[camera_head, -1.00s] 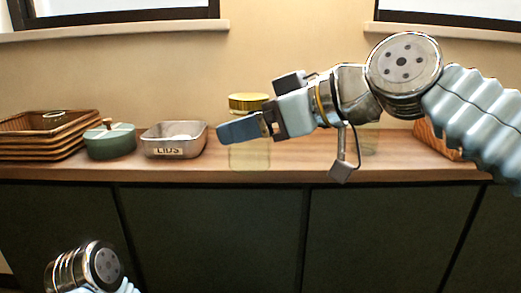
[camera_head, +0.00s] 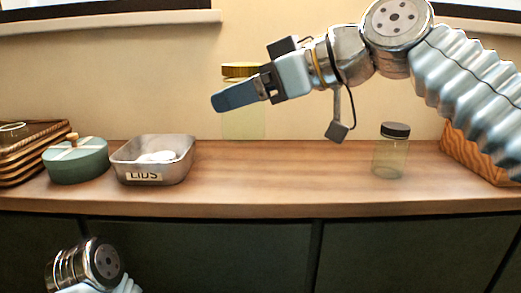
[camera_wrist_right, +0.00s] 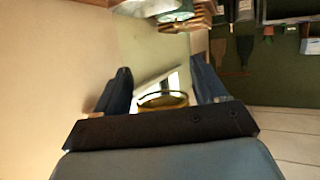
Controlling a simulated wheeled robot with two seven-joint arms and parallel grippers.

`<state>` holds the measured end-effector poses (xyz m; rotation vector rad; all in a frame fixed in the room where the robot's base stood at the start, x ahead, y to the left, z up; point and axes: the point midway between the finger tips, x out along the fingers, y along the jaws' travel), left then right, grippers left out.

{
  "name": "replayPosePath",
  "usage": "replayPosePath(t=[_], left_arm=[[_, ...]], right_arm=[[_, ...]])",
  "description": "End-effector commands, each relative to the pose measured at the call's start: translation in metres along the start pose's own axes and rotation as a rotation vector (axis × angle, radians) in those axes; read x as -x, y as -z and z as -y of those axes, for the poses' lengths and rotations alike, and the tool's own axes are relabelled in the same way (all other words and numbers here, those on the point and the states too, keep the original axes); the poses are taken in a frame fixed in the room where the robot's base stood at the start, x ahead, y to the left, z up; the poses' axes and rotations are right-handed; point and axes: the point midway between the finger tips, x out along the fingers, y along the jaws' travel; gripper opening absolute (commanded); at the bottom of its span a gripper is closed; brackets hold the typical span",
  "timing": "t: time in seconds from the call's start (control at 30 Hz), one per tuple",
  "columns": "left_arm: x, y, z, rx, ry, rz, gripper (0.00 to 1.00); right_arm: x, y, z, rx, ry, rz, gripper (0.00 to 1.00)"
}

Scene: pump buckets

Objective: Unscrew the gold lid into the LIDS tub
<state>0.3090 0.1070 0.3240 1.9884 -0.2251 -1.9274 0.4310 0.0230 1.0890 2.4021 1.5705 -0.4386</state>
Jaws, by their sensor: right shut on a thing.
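A clear jar (camera_head: 243,122) with a gold lid (camera_head: 241,70) hangs upright above the back of the wooden counter. My right gripper (camera_head: 236,96) is shut on the jar's body just below the lid, and its finger hides part of the glass. In the right wrist view, the gold lid (camera_wrist_right: 163,99) shows between the two fingers. The grey metal LIDS tub (camera_head: 153,160) stands on the counter to the left, below the jar, with something white inside. Of my left arm only a joint shows at the bottom left; its gripper is out of view.
A green lidded pot (camera_head: 75,161) stands left of the tub, beside stacked wicker trays (camera_head: 30,150). The counter (camera_head: 280,180) between tub and dark-lidded jar is clear.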

Motion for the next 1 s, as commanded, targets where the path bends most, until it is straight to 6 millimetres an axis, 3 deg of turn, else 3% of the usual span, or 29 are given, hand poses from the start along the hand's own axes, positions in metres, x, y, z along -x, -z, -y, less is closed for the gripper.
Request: replayPosePath(t=[0.2, 0.33, 0.57, 0.7, 0.83, 1.0], left_arm=[[0.005, 0.000, -0.002, 0.000, 0.000, 0.001, 0.82], [-0.001, 0.000, 0.000, 0.000, 0.000, 0.000, 0.82], [-0.002, 0.000, 0.001, 0.000, 0.000, 0.000, 0.82], [-0.004, 0.000, 0.002, 0.001, 0.000, 0.000, 0.82], [-0.011, 0.000, 0.005, 0.002, 0.001, -0.001, 0.82], [-0.010, 0.000, 0.005, 0.002, 0.002, -0.002, 0.82]], right_arm=[[-0.022, -0.023, -0.061, -0.006, -0.001, 0.002, 0.00], [-0.035, -0.047, -0.079, -0.003, -0.001, 0.002, 0.00], [-0.045, -0.062, -0.093, -0.001, -0.001, 0.001, 0.00], [-0.055, -0.080, -0.108, -0.003, -0.002, 0.002, 0.00], [-0.063, -0.100, -0.105, -0.001, 0.000, 0.001, 0.00], [-0.064, -0.104, -0.105, 0.000, -0.001, -0.001, 0.00]])
